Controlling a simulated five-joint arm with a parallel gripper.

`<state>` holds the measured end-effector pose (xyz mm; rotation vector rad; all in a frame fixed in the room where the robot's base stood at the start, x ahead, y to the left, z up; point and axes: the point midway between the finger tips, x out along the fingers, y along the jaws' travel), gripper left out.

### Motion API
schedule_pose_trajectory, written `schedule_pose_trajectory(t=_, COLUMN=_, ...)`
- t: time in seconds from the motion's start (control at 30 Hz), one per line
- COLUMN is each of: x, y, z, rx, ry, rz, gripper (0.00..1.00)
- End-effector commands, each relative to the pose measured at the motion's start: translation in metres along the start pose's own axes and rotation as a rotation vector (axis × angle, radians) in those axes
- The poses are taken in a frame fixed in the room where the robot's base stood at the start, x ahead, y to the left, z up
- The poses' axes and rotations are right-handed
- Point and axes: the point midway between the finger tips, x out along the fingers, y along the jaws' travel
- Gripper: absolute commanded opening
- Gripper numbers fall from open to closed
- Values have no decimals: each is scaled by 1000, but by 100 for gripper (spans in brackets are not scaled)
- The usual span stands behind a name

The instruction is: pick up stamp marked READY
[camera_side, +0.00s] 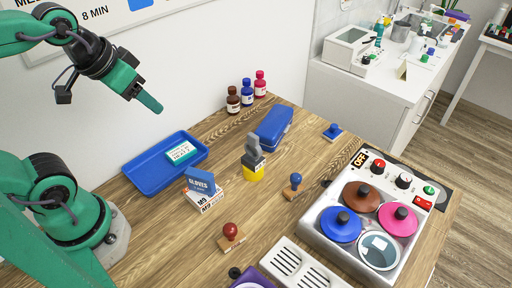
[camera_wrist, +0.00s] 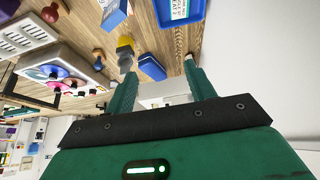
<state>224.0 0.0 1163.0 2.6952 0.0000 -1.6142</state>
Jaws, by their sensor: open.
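Three knobbed stamps are on the wooden table in the side view: a red-brown one (camera_side: 230,233) at the front, a blue-knobbed one (camera_side: 292,187) at the middle right, and a blue one (camera_side: 333,131) farther back. A grey-handled item with a yellow base (camera_side: 253,165), possibly also a stamp, stands near the middle. I cannot read READY on any of them. My gripper (camera_side: 151,103) is high above the table at the upper left, apart from all of them. In the wrist view its fingers (camera_wrist: 160,70) are spread, with nothing between them.
A blue tray (camera_side: 133,178) holds a teal-and-white box (camera_side: 181,152). A small blue-and-white box pair (camera_side: 202,189) stands before it. A blue case (camera_side: 274,128) and several bottles (camera_side: 246,97) are at the back. A burner unit (camera_side: 312,232) fills the right.

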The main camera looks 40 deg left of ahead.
Motion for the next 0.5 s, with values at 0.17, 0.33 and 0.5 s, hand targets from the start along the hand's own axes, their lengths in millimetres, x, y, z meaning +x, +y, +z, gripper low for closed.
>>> schedule_pose_trajectory(t=0.17, x=-18, y=0, z=-10, rx=0, ry=4, rz=0, gripper=55)
schedule_pose_trajectory(t=0.33, x=-41, y=0, z=-22, rx=0, ry=4, rz=0, gripper=55)
schedule_pose_trajectory(t=0.5, x=-43, y=8, z=-38, rx=9, ry=-31, rz=15, gripper=55)
